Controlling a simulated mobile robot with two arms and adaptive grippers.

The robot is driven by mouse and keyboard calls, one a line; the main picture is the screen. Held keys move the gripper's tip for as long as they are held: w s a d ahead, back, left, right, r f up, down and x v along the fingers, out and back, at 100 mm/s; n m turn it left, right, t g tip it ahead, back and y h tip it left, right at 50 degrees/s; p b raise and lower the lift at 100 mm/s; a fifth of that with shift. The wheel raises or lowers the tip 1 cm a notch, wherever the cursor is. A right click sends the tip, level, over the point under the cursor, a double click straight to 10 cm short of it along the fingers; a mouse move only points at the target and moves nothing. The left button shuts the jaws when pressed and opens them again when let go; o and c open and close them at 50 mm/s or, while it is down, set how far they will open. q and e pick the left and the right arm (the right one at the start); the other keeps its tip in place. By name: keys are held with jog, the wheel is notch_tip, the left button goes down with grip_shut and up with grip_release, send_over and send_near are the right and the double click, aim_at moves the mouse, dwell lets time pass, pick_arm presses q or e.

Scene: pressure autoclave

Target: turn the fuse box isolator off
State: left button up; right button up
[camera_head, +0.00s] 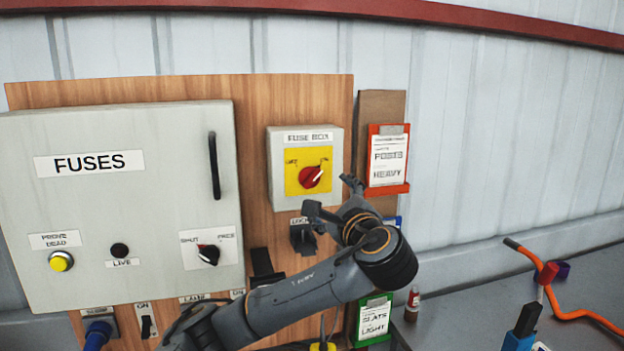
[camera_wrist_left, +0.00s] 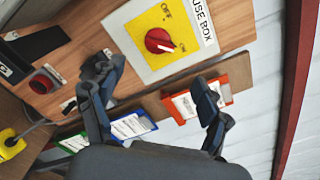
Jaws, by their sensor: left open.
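The fuse box isolator (camera_head: 280,157) is a light grey box with a yellow plate, fixed to the wooden board. Its red knob (camera_head: 309,178) has a white mark that points up and right to the ON label. In the left wrist view the red knob (camera_wrist_left: 158,41) shows ahead of the fingers, its mark towards ON. My left gripper (camera_head: 332,196) is open and empty, just below and right of the knob in the head view. In the left wrist view its spread fingers (camera_wrist_left: 155,85) are apart from the knob. My right gripper is not in view.
A large FUSES cabinet (camera_head: 130,205) with a black handle (camera_head: 214,165) stands left of the isolator. An orange clipboard (camera_head: 388,155) hangs close right of my gripper. A green clipboard (camera_head: 374,318) hangs lower. A grey bench (camera_head: 470,310) with an orange cable (camera_head: 570,314) is at right.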

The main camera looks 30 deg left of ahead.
aim_at(312, 179)
pick_arm(q)
jog(key=p+x, duration=0.6)
jog(key=x, duration=0.6)
jog(key=shift+w+a+r, duration=0.1)
jog(key=shift+w+a, duration=0.15)
jog(key=shift+w, duration=0.05)
jog(key=shift+w+a, duration=0.35)
